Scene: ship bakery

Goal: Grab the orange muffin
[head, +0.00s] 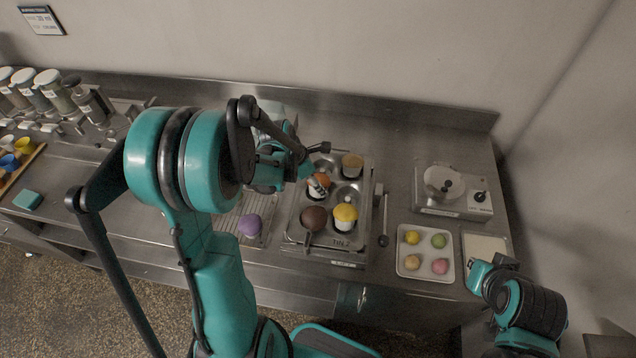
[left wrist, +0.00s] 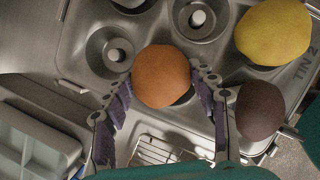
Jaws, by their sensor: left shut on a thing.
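The orange muffin (head: 320,181) sits at the muffin tin (head: 365,215) on the steel counter, partly hidden by my left gripper (head: 311,183) in the head view. In the left wrist view the orange muffin (left wrist: 162,76) lies between the two fingers of my left gripper (left wrist: 163,95), which is shut on it. A brown muffin (head: 313,218) and a yellow muffin (head: 345,213) sit near it in the tin, and a tan one (head: 352,164) at the back. My right gripper (head: 493,265) is at the lower right, away from the tin; its fingers are too small to read.
A white tray (head: 425,272) with several small coloured balls stands to the right. A scale-like device (head: 452,208) stands behind it. Jars (head: 55,93) line the far left.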

